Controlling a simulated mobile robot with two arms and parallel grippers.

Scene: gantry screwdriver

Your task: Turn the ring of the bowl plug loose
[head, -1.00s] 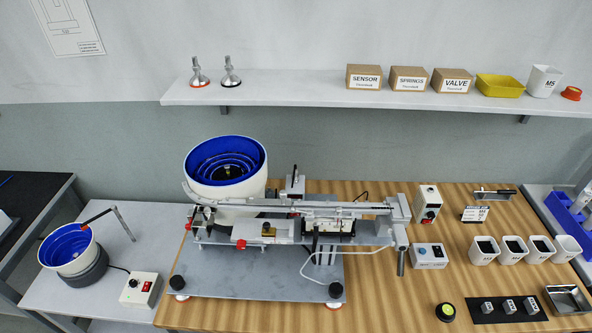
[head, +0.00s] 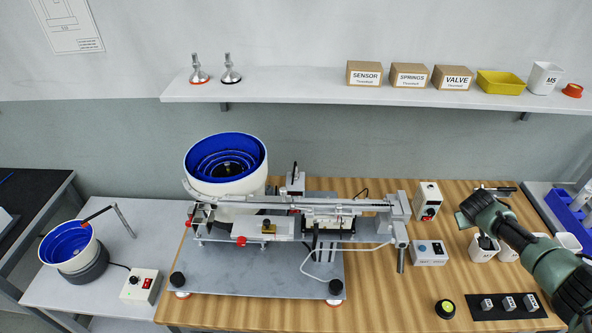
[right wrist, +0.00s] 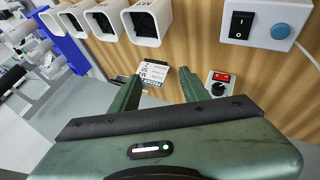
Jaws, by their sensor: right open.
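The big white bowl feeder with a blue inside (head: 226,172) stands at the back of the gantry machine. A control box with a red switch and black knob (head: 428,201) stands right of the machine. It also shows in the right wrist view (right wrist: 221,84), beyond my right finger. I cannot make out the bowl plug or its ring in either view. My right gripper (head: 466,214) is above the table, right of the control box. In the right wrist view its two green fingers (right wrist: 158,88) are apart with nothing held between them. My left gripper is not in view.
A grey box with a blue button (head: 430,253) stands in front of the control box. White cups (right wrist: 146,24) stand close to my right gripper. A small labelled sign (right wrist: 153,75) shows between the fingers. A smaller blue bowl (head: 69,246) is at far left.

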